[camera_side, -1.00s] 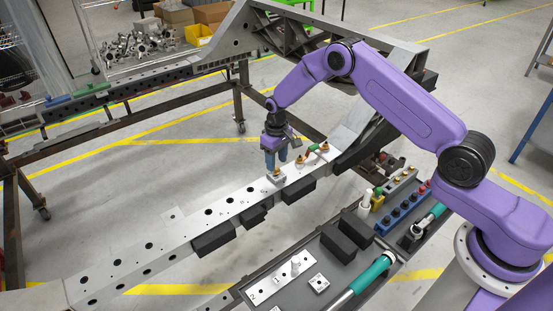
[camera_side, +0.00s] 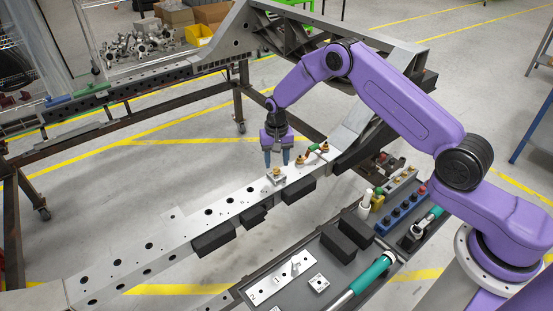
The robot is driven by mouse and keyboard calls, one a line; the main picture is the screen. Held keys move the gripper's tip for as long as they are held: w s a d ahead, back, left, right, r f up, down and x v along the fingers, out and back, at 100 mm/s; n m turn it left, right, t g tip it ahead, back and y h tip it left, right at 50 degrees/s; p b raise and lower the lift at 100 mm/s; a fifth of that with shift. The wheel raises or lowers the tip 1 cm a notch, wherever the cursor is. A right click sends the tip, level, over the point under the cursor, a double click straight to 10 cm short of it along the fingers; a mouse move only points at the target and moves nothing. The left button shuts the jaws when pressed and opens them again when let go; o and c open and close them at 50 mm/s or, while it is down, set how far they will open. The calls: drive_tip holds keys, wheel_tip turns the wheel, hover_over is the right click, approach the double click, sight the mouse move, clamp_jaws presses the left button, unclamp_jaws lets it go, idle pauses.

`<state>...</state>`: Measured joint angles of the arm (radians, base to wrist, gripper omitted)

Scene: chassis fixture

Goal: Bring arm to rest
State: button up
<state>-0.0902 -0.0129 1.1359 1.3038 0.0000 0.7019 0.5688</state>
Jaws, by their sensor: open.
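My gripper (camera_side: 276,160) hangs from my purple arm over the right part of the grey chassis rail (camera_side: 185,236). Its two blue fingers point down and are apart, with nothing seen between them. A small metal block (camera_side: 276,176) sits on the rail just below the fingers. I cannot tell whether the fingertips touch it. Brass-coloured fittings (camera_side: 300,160) and a green-handled piece (camera_side: 314,148) stand on the rail just right of the gripper.
A dark tray (camera_side: 290,254) in front holds black blocks (camera_side: 338,243), a marked metal plate (camera_side: 284,279), a small square plate (camera_side: 319,283) and a teal-handled tool (camera_side: 371,273). A blue socket holder (camera_side: 403,210) is at right. A yellow bin (camera_side: 199,36) stands behind.

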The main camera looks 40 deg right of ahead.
drive_tip(key=m, duration=1.2)
drive_tip(key=shift+m, duration=0.3)
drive_tip(key=shift+c, duration=0.5)
drive_tip(key=shift+f, duration=0.15)
